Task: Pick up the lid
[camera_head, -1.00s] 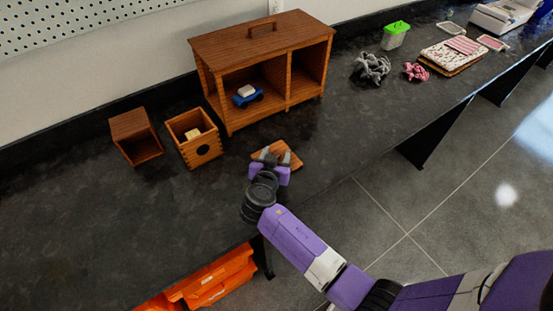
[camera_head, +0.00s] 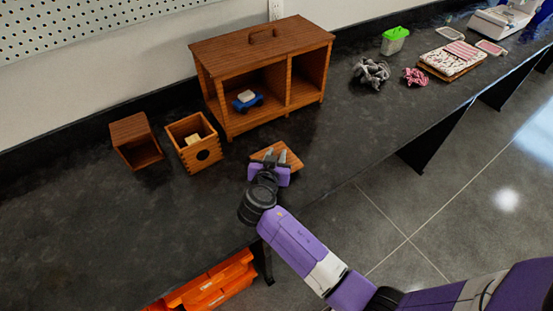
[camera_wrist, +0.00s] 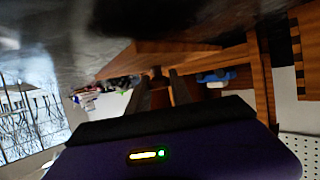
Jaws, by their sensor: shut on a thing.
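The lid (camera_head: 293,160) is a flat, square wooden plate on the dark worktop, in front of the open wooden box. In the wrist view the lid (camera_wrist: 160,57) shows edge-on, with a small knob (camera_wrist: 155,73) on it. My gripper (camera_head: 275,155) is over the lid. Its two fingers, also in the wrist view (camera_wrist: 160,88), are shut on the lid at its knob. The fingers hide part of the lid in the head view. I cannot tell a clear gap between lid and worktop.
An open wooden box (camera_head: 183,128) with a round hole holds a pale block (camera_head: 193,139). Another box (camera_head: 130,130) stands left of it. A wooden cabinet (camera_head: 225,120) behind holds a blue toy car (camera_head: 247,103). Cloths (camera_head: 371,73) and a green-lidded container (camera_head: 394,42) lie right.

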